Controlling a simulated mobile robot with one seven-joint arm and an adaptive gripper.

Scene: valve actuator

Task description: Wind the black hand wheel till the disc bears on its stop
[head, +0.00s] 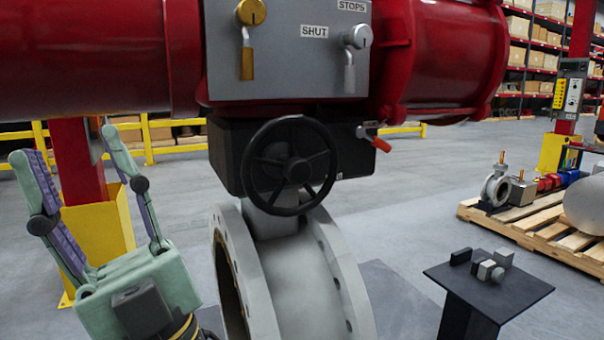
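The black hand wheel (290,121) faces me on the front of a dark gearbox (228,150), under the grey panel of the red actuator. A small lever with an orange-red grip (381,145) sticks out at the gearbox's right. Below is the grey flanged valve body (300,275); its bore shows only as a dark sliver at the left, and I cannot make out the disc or its stop. My gripper (72,148), pale green with purple pads, is at the lower left, pointing up, fingers wide apart and empty. It is left of the wheel and not touching it.
The grey panel (285,65) bears SHUT and STOPS labels, a brass key-like handle (249,40) and a silver one (352,50). A black stand (490,285) with small blocks is at the lower right. A pallet (540,225) with parts lies behind. Yellow rails (150,140) cross the back left.

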